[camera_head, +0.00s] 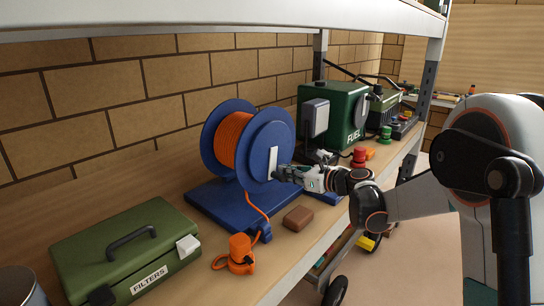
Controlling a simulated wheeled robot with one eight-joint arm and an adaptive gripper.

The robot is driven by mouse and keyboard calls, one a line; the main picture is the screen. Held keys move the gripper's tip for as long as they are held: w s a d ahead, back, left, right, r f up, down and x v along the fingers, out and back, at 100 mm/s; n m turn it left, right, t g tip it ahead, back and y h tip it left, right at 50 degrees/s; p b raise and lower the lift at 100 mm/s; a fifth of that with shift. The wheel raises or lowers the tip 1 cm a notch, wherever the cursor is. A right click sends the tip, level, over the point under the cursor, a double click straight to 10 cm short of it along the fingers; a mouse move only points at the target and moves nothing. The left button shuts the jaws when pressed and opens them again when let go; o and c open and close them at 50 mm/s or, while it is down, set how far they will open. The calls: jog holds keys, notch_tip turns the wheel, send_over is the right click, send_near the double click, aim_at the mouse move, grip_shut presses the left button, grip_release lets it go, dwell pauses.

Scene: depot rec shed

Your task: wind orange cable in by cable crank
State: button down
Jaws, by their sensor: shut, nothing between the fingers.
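The cable reel (270,139) is blue, with two round flanges, and stands upright on a blue base (215,208) on the shelf. Orange cable (231,139) is wound between the flanges. A loose length runs down past a small blue guide at the base's front to an orange plug (240,252) lying on the shelf. A pale crank arm (272,160) shows on the reel's right face. My gripper (280,173) is shut at the lower end of this crank arm. The crank's grip is hidden, and I cannot tell whether my fingers touch it.
A green FILTERS box (125,255) stands at the front left. A brown block (298,218) lies in front of the reel base. A green FUEL can (332,110) and a red-topped item (358,156) stand behind my gripper. An upper shelf (220,18) hangs overhead.

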aim_at(281, 179)
jog(key=shift+s+a+f, duration=0.2)
jog(key=shift+s+a, duration=0.5)
jog(key=shift+s, duration=0.2)
jog(key=shift+w, duration=0.1)
jog(key=shift+s+a+r, duration=0.1)
jog(key=shift+s+a, duration=0.6)
jog(key=shift+s, duration=0.25)
jog(key=shift+s+a+r, duration=0.5)
jog(key=shift+s+a, duration=0.1)
jog(key=shift+s, duration=0.15)
